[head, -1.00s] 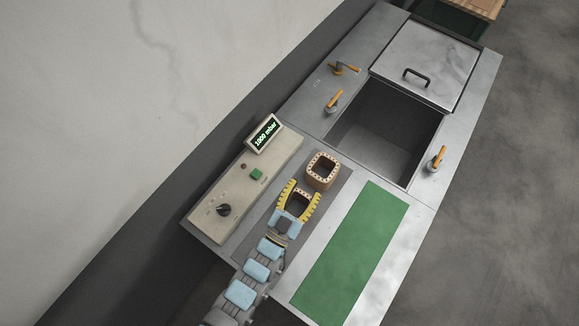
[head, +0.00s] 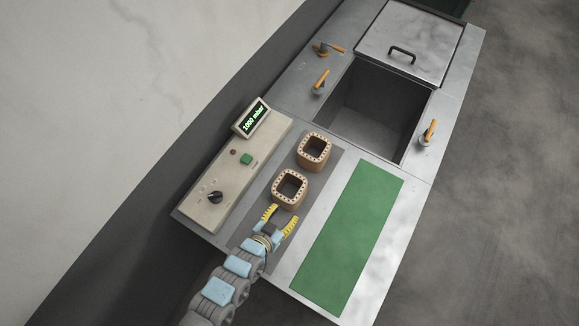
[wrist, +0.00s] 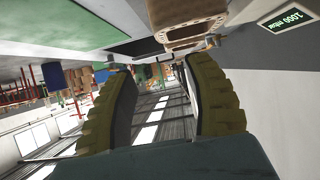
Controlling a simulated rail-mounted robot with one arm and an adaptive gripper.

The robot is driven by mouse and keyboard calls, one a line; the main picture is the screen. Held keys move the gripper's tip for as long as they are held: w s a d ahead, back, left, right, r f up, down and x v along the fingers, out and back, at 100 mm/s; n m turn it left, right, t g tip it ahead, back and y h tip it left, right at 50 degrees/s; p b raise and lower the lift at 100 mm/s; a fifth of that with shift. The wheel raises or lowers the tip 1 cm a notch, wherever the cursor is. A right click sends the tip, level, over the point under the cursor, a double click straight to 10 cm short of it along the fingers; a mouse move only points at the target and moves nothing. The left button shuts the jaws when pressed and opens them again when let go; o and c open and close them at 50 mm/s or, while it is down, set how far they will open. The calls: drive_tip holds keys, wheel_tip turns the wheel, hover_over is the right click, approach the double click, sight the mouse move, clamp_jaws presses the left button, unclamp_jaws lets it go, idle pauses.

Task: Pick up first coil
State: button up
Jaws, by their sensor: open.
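Two copper-brown, square, hollow coils stand on the dark grey strip in the head view: a near coil (head: 289,203) and a far coil (head: 314,165) beyond it. My gripper (head: 281,213) has yellow ridged fingers that are apart and empty. It is just short of the near coil, on its lower side, with the fingers pointing towards it. In the wrist view, a coil (wrist: 188,35) shows at the top edge, partly cut off, beyond the spread fingertips of my gripper (wrist: 160,68). Which coil is the first is not marked.
A control panel (head: 228,187) with knob, green button and a display (head: 252,118) lies left of the strip. A green mat (head: 347,240) lies right. Beyond the coils is an open rectangular tank (head: 375,110) with orange-handled clamps and a metal lid (head: 408,45).

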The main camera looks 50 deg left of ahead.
sight(300, 194)
drive_tip(key=b+x, duration=0.5)
drive_tip(key=x, duration=0.3)
drive_tip(key=shift+b+x, duration=1.35)
drive_tip(key=shift+x, duration=1.2)
drive_tip(key=shift+s+a, duration=0.1)
clamp_jaws()
